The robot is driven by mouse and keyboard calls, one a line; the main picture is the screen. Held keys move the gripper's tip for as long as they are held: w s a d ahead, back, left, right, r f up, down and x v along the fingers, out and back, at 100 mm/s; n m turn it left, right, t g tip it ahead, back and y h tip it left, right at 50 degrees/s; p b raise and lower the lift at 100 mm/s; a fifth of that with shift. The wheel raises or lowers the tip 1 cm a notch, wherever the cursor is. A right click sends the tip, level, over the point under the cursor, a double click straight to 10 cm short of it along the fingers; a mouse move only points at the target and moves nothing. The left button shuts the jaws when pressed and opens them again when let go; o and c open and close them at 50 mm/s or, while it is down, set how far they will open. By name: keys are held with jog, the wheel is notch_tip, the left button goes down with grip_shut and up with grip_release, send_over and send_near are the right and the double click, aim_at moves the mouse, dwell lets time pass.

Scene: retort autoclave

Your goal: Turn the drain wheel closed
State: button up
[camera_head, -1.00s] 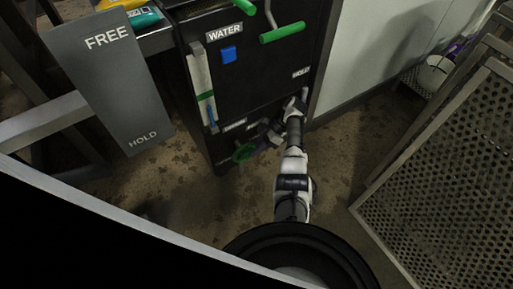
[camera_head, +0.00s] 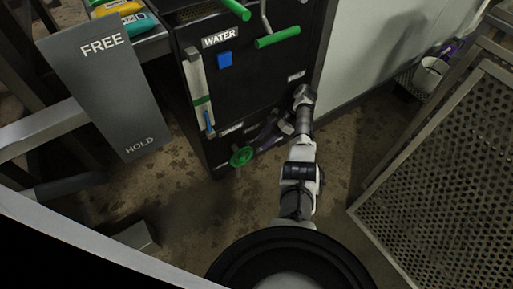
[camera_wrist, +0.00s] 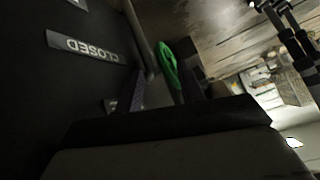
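The green drain wheel (camera_head: 241,156) sits low on the front of the dark panel in the head view. It also shows in the wrist view (camera_wrist: 168,66), seen nearly edge-on just past my fingers. My gripper (camera_head: 262,143) is low in front of the panel, to the right of the wheel, with a small gap between them in the head view. In the wrist view my two fingers stand apart with nothing held between them. A "CLOSED" label (camera_wrist: 90,48) appears upside down on the panel in the wrist view. The wheel's hub is hard to make out.
A grey FREE/HOLD plate (camera_head: 105,85) is at left. A perforated metal panel (camera_head: 445,170) is at right. Stained floor lies between.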

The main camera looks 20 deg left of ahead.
jog(key=v, duration=0.6)
jog(key=shift+w+d+r, duration=0.2)
jog(key=shift+r, duration=0.05)
